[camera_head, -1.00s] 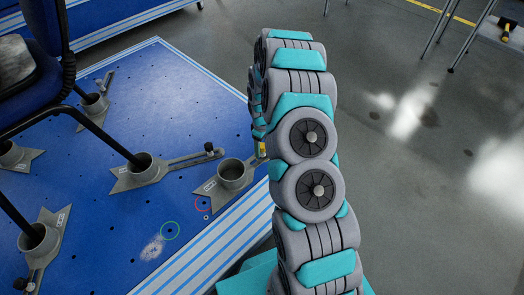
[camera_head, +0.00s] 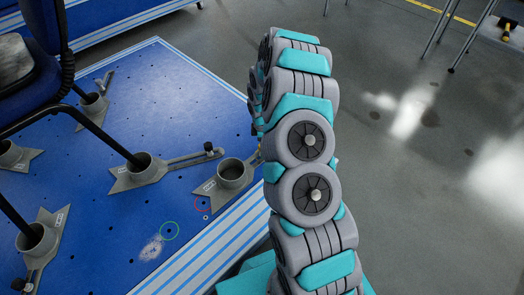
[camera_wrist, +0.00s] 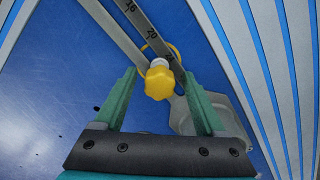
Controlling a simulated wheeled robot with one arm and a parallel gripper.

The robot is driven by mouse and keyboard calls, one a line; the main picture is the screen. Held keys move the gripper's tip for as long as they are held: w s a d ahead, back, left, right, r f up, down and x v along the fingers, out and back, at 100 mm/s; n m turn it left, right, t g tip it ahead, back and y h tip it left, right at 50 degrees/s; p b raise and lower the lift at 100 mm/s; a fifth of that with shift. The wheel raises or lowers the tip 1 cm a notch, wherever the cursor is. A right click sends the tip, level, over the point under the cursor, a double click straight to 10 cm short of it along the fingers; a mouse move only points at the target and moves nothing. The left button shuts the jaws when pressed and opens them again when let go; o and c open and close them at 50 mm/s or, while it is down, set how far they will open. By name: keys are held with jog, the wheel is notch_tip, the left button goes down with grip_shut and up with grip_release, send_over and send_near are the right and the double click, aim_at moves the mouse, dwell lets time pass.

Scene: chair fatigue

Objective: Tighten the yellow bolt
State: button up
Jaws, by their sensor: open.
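The yellow bolt (camera_wrist: 159,83) shows in the wrist view, a lobed yellow knob with a white collar above it. It sits by a slotted metal bar (camera_wrist: 150,33) with number marks, inside a thin yellow ring. My gripper (camera_wrist: 158,76) is open, with one green finger left of the bolt and one right of it. The knob appears between the fingertips; I cannot tell whether they touch it. In the head view my arm hides the gripper and the bolt, beside the clamp with a round grey cup (camera_head: 232,174).
A blue platform (camera_head: 110,225) with holes and striped edges fills the left. A chair (camera_head: 50,80) stands there with its legs in cup clamps. Another clamp (camera_head: 142,170) with a black knob is near. Grey floor (camera_head: 420,200) is open at right.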

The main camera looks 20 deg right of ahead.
jog(key=n, duration=0.4)
jog(key=shift+b, duration=0.35)
grip_shut()
jog(key=shift+m+p, duration=0.3)
jog(key=shift+m, duration=1.8)
